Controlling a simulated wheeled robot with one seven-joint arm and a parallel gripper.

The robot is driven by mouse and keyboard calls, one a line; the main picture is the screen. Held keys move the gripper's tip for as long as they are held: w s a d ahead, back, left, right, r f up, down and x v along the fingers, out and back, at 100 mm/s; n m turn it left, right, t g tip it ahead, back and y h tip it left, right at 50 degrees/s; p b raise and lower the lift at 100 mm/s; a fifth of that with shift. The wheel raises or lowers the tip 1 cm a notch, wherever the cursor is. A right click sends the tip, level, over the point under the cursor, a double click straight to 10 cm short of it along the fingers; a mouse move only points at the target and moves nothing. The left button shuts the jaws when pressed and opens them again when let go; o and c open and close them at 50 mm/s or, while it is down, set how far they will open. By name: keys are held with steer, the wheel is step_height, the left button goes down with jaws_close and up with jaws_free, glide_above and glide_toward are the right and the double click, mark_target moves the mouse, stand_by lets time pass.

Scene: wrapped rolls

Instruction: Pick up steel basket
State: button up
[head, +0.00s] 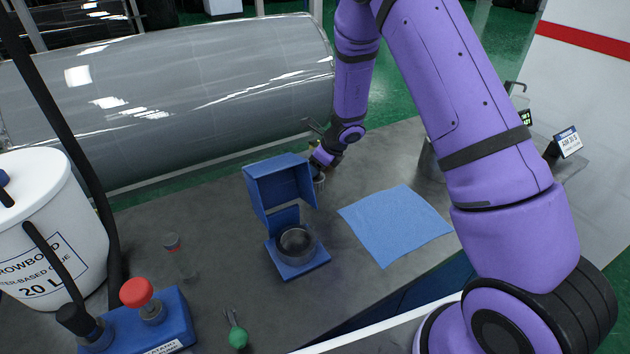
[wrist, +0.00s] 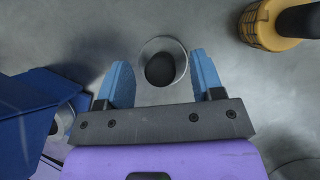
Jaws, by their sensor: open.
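In the wrist view a small round steel basket (wrist: 181,50), open at the top with a dark inside, stands on the grey bench between and just ahead of my fingertips. My gripper (wrist: 160,64) is open, with one blue finger on each side of it; I see no clear contact. In the head view my gripper (head: 322,163) is low over the bench behind the blue stand, and the basket (head: 319,180) is partly hidden there. Another round steel cup (head: 297,241) sits on the base of the blue stand (head: 279,180).
A yellow object with a black handle (wrist: 270,25) stands right of the fingers in the wrist view. A blue cloth (head: 396,224), a red-button box (head: 150,320), a white bucket (head: 50,220) and a green-handled tool (head: 238,338) are around the bench. A large wrapped roll (head: 180,95) lies behind.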

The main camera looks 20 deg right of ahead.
steer(key=shift+w+a+f, duration=0.15)
steer(key=shift+a+f, duration=0.05)
steer(key=shift+f, duration=0.25)
jaws_close()
